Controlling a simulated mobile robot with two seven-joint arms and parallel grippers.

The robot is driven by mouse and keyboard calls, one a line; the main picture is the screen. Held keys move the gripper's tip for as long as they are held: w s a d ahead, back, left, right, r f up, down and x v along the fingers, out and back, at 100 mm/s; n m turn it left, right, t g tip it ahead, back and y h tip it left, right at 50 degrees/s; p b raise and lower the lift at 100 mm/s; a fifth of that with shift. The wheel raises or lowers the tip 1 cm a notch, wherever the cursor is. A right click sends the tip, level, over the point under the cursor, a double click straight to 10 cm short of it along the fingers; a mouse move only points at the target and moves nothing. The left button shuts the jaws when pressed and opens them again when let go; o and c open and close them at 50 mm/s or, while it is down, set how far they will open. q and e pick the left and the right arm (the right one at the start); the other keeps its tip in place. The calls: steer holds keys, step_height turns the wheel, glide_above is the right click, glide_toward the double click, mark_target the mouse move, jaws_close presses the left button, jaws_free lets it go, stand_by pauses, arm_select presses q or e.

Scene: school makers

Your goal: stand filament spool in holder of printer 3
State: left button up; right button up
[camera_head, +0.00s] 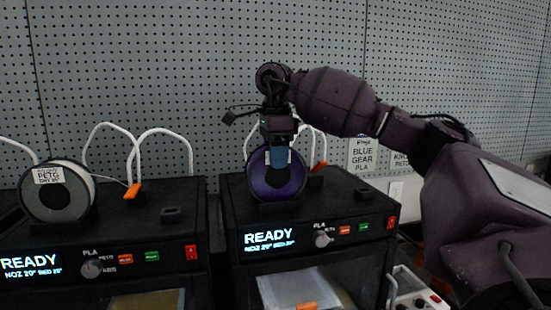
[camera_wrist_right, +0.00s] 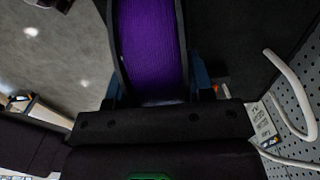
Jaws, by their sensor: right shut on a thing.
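A purple filament spool (camera_head: 279,181) with a dark rim stands upright at the front of the right-hand printer's top (camera_head: 334,188). My right gripper (camera_head: 279,158) reaches down from above and is shut on its upper part. In the right wrist view the purple windings (camera_wrist_right: 152,45) lie between the blue fingers of my right gripper (camera_wrist_right: 156,80). The spool's lower edge is at the dark holder (camera_head: 276,210); I cannot tell whether it rests fully in it. No printer number is readable. My left gripper is not in view.
The left printer (camera_head: 140,212) carries a white and grey spool (camera_head: 58,192) in its own holder. White curved tubes (camera_head: 165,132) rise behind the printers. A grey pegboard wall (camera_head: 180,60) closes the back. A white power box (camera_head: 412,290) sits right of the right-hand printer.

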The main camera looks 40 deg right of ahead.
steer(key=shift+f, duration=0.15)
steer(key=o, duration=1.1)
steer(key=shift+f, duration=0.1)
steer(key=shift+o, duration=0.2)
